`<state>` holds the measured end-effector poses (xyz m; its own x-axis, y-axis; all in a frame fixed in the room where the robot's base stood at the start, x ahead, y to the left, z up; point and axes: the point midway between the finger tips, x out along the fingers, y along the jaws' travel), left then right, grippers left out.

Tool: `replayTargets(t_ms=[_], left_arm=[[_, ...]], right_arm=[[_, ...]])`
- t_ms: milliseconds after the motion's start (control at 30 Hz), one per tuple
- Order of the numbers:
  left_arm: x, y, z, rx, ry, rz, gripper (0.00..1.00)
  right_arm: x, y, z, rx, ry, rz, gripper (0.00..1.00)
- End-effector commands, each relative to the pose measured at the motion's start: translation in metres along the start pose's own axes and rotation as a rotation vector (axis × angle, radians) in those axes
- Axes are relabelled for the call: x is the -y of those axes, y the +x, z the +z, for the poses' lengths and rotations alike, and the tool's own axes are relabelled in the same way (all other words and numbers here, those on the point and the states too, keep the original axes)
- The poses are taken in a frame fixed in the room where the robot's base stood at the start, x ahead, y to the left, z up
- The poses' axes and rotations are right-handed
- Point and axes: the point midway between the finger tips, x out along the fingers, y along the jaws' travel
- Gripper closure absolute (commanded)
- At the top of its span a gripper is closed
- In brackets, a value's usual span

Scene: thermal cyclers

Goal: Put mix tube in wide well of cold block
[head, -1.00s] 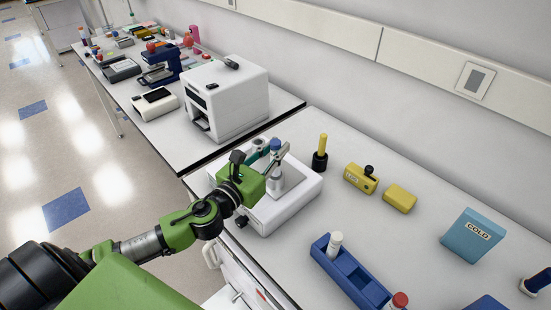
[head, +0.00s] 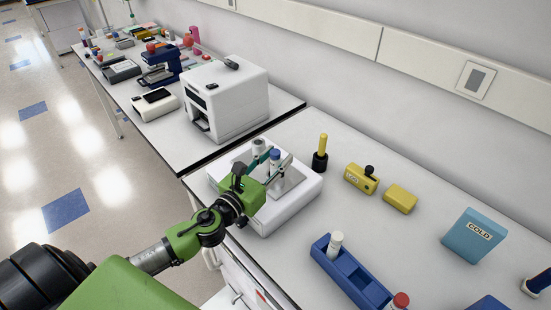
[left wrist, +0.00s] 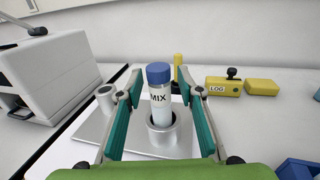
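The mix tube is white with a blue cap and the label MIX; it shows in the left wrist view (left wrist: 160,92) and the head view (head: 274,156). It stands upright with its lower end inside the wide metal well (left wrist: 163,140) of the white block (head: 300,192). A narrower metal well (left wrist: 106,98) stands to its left. My left gripper (left wrist: 160,88) is open around the tube, with a visible gap on each side. In the head view the gripper (head: 272,162) partly hides the wells. My right gripper is not in view.
A black stand with a yellow item (head: 321,155), a yellow LOG block (head: 360,179) and a plain yellow block (head: 400,198) sit right of the white block. A blue rack (head: 349,270) is nearer. A blue COLD box (head: 473,236) stands farther right. A white machine (head: 228,98) is behind.

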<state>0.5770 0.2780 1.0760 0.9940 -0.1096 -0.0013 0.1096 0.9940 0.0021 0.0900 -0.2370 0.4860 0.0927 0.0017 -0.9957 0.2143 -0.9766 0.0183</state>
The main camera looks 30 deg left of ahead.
Motion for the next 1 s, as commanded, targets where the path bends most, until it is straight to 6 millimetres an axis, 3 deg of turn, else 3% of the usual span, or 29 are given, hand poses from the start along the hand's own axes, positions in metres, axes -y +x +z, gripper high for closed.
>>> replayTargets(t_ms=[267,1000], left_arm=[[0.000,-0.003,0.002,-0.001,0.000,0.000,0.66],[0.000,-0.105,-0.001,-0.001,-0.002,0.000,0.66]], right_arm=[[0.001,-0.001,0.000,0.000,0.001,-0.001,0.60],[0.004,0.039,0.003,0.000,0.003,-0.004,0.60]])
